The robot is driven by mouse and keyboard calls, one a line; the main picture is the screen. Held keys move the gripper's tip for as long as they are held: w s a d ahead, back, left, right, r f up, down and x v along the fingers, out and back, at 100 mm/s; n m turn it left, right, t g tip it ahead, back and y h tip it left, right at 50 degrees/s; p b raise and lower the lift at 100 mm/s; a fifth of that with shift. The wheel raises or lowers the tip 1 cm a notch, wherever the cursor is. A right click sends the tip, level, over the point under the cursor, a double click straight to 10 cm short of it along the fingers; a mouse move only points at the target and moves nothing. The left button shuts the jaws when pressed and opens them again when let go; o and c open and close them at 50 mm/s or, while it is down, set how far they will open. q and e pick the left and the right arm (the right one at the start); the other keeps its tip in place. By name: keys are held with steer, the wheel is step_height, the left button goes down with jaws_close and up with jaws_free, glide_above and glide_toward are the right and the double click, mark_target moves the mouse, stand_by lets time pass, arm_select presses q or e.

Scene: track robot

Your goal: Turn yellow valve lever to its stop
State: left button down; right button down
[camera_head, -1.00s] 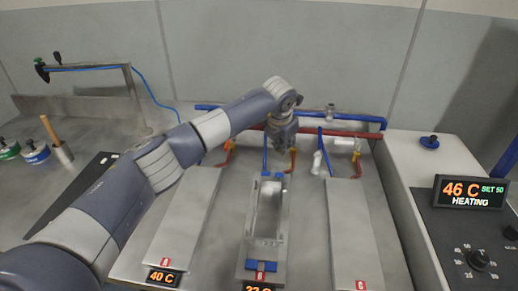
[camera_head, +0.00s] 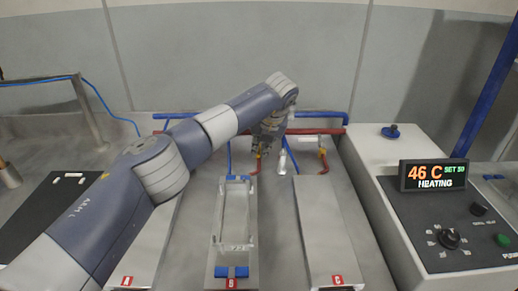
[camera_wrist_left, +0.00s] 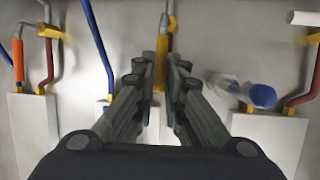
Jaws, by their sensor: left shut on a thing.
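The yellow valve lever (camera_wrist_left: 161,62) stands upright in the left wrist view, on the red pipe above the middle plate. My left gripper (camera_wrist_left: 158,72) has one finger on each side of it and is shut on it. In the head view my left gripper (camera_head: 264,146) is at the pipes behind the middle plate. Its wrist hides most of the lever there. A valve with an orange handle (camera_wrist_left: 18,62) is at the left in the wrist view. My right gripper is not in view.
Plates A (camera_head: 140,250), B (camera_head: 218,263) and C (camera_head: 330,235) lie in front of the pipes. A clear cylinder with a blue end (camera_wrist_left: 262,96) lies close to the right of my gripper. A control box reading 46 C (camera_head: 433,175) stands at the right.

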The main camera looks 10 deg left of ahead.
arm_select(q)
steer(key=shift+r, duration=0.1)
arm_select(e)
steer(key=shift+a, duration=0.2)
arm_select(q)
steer(key=c, duration=1.7)
jaws_free()
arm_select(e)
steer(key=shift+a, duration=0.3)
arm_select(q)
steer(key=shift+o, duration=0.2)
steer(key=shift+r, duration=0.15)
steer(key=v, duration=1.1)
steer(key=shift+s+d+r, duration=0.2)
steer(key=shift+r, duration=0.05)
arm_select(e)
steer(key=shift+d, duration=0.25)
arm_select(q)
steer(key=shift+r, duration=0.1)
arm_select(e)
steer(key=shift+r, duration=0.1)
